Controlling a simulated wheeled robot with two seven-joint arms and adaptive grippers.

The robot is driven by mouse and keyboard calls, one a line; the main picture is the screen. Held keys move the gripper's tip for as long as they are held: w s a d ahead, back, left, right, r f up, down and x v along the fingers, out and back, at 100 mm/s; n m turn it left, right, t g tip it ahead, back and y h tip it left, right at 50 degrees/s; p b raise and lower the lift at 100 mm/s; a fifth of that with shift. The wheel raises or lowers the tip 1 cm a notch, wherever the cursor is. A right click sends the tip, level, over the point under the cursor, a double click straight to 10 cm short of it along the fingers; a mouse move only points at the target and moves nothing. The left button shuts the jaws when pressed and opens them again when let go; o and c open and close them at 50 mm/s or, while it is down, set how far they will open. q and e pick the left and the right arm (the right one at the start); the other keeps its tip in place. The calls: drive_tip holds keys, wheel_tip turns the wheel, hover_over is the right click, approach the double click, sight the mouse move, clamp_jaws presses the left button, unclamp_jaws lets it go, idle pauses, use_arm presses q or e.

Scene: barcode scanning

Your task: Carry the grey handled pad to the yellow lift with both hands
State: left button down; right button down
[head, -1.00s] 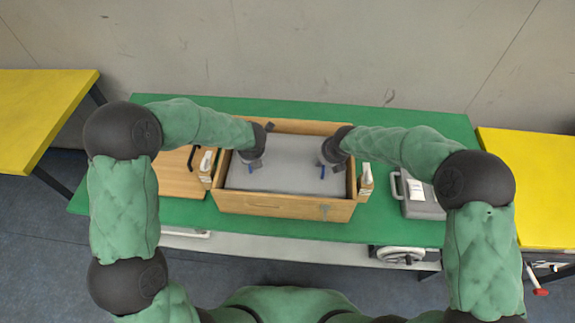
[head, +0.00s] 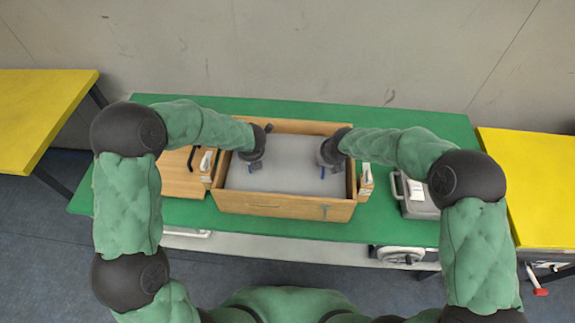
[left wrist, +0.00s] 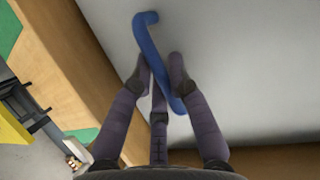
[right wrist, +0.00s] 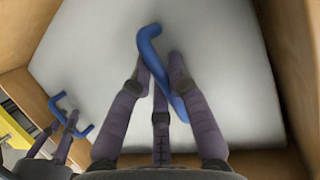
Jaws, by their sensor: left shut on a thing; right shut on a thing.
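The grey pad (head: 290,168) lies flat inside a wooden box (head: 285,205) on the green table. It has two blue handles. My left gripper (head: 253,162) is shut on the left blue handle (left wrist: 150,45), seen close in the left wrist view. My right gripper (head: 325,164) is shut on the right blue handle (right wrist: 150,45); the other handle also shows at left in the right wrist view. The box walls stand around the pad. In the head view my grippers partly hide the handles. A yellow surface (head: 530,190) is at the right and another yellow surface (head: 40,110) at the left.
The green table (head: 390,120) holds the box. A grey case (head: 418,200) with a handle lies right of the box. A wooden board (head: 178,178) lies left of it. Small cartons (head: 366,180) stand beside the box's right wall. A grey wall is behind.

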use_arm(q)
drive_tip(key=shift+r, duration=0.1)
use_arm(e)
drive_tip(key=shift+r, duration=0.1)
